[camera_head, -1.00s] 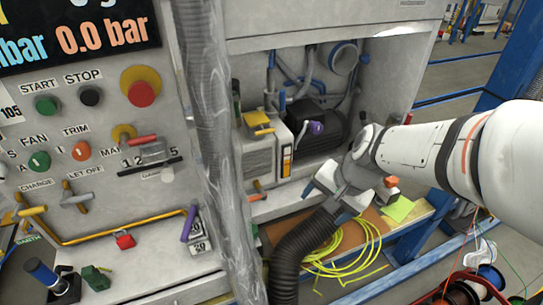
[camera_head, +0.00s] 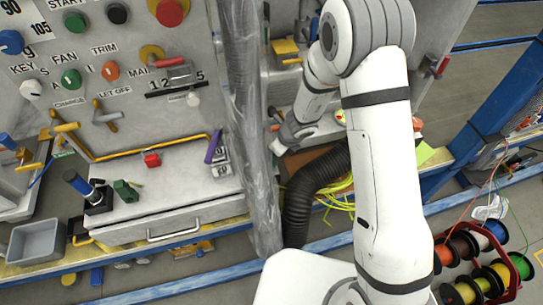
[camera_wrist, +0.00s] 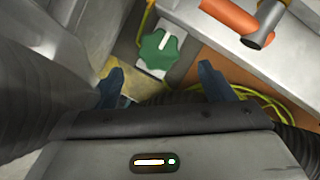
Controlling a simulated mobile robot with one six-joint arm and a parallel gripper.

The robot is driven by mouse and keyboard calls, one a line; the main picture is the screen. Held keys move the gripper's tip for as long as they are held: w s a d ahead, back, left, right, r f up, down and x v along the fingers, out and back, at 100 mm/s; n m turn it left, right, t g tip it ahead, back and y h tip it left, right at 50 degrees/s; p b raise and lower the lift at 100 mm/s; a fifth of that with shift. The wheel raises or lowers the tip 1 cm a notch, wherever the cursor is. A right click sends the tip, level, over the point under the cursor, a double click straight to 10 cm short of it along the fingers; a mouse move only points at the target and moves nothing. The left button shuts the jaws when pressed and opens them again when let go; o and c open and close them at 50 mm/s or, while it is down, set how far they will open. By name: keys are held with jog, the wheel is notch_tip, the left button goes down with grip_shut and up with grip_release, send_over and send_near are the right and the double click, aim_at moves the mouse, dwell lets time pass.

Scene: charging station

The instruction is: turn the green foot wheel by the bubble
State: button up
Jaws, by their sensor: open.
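The green foot wheel (camera_wrist: 160,50) shows in the wrist view as a lobed knob with a white mark, on a small pale block. My gripper (camera_wrist: 162,83) is open and empty. Its two blue-grey fingertips lie below the wheel in the picture, one to each side, apart from it. In the head view my gripper end is low in the machine's open bay, just right of the clear plastic strip, and my arm covers much of the bay. The wheel is hidden there. I cannot make out the bubble for sure in either view.
A black ribbed hose (camera_head: 305,200) and a yellow-green cable (camera_head: 343,200) lie close to my gripper. The clear plastic strip (camera_head: 250,150) hangs on its left. An orange handle (camera_wrist: 230,17) is right of the wheel. Cable reels (camera_head: 470,270) stand at right.

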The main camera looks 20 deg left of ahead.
jog(key=b+x, duration=0.2)
jog(key=x, duration=0.5)
jog(key=shift+f, duration=0.35)
jog(key=shift+c, duration=0.3)
jog(key=c, duration=0.9)
